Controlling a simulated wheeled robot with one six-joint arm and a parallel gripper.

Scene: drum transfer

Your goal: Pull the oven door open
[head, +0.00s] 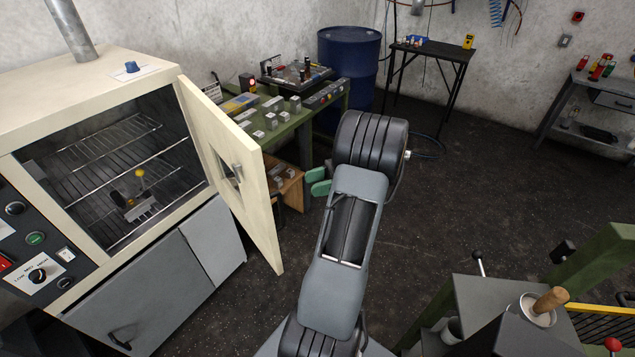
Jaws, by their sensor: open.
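The oven (95,62) stands at the left, a cream box on a grey cabinet. Its cream door (262,212) is hinged at the oven's right front edge and stands wide open, swung out toward the right. The door has a small window and a metal latch on the face toward me. Inside the oven are wire racks (110,150) and a small item with a yellow ball knob (139,174). My gripper (319,182) shows as green fingers to the right of the door, apart from it. It is open, with nothing seen between the fingers; my arm's dark wrist hides part of it.
A green bench (300,117) with several small blocks stands behind the door, with a blue drum (349,60) beyond it. A black table (432,50) is at the back. Machinery (510,300) fills the lower right. The dark floor at centre right is clear.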

